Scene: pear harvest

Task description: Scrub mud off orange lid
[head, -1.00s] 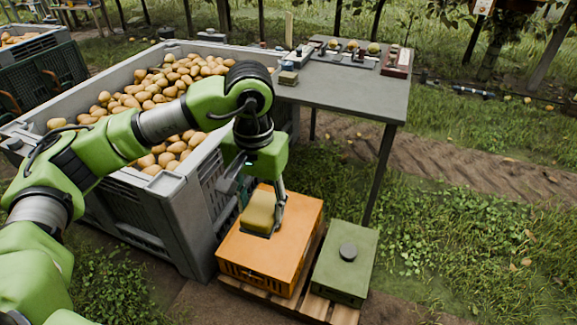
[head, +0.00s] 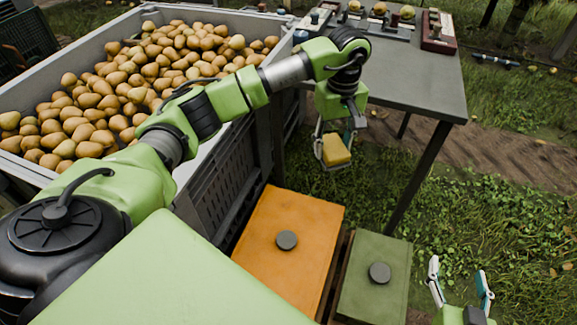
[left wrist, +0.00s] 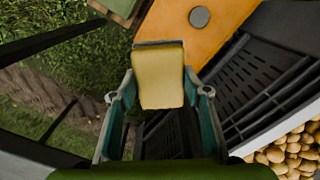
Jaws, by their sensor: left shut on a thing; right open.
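The orange lid (head: 293,232) tops a crate on a wooden pallet, with a round dark knob at its middle. No mud shows on its visible surface. My left gripper (head: 335,160) is shut on a yellow sponge (head: 335,150), up and beyond the lid's far right corner, apart from it. In the left wrist view, the sponge (left wrist: 158,75) sits between the fingers, with the orange lid (left wrist: 185,35) behind it. My right gripper (head: 459,292) is open and empty at the lower right, beside the green lid.
A green-lidded box (head: 372,275) with a dark knob stands right of the orange one. A large grey bin (head: 222,190) full of pears is at left. A grey table (head: 420,85) with small items stands behind. Grass lies open at right.

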